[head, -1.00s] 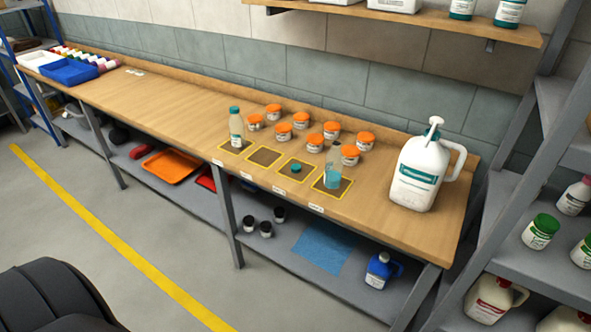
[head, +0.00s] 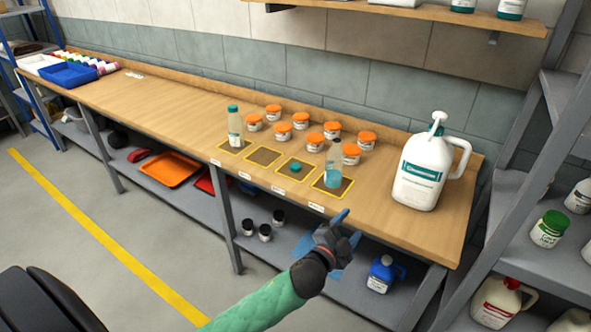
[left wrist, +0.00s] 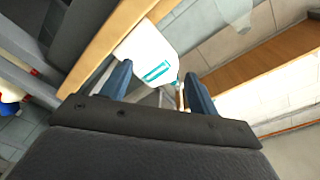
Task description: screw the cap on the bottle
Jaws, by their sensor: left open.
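An uncapped clear bottle (head: 333,168) with blue liquid stands upright on the rightmost yellow-edged mat near the bench front. A small teal cap (head: 296,168) lies on the mat just left of it. Another clear bottle (head: 234,126) with a teal cap on stands on the leftmost mat. My left gripper (head: 343,227) is open and empty, in front of the bench edge and below the uncapped bottle. Its two blue fingers (left wrist: 158,90) show apart in the left wrist view. My right gripper is not in view.
Several orange-lidded jars (head: 315,138) stand behind the mats. A large white pump jug (head: 424,168) stands at the bench's right end, with grey shelving beyond. Blue and white trays (head: 69,76) are at the far left.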

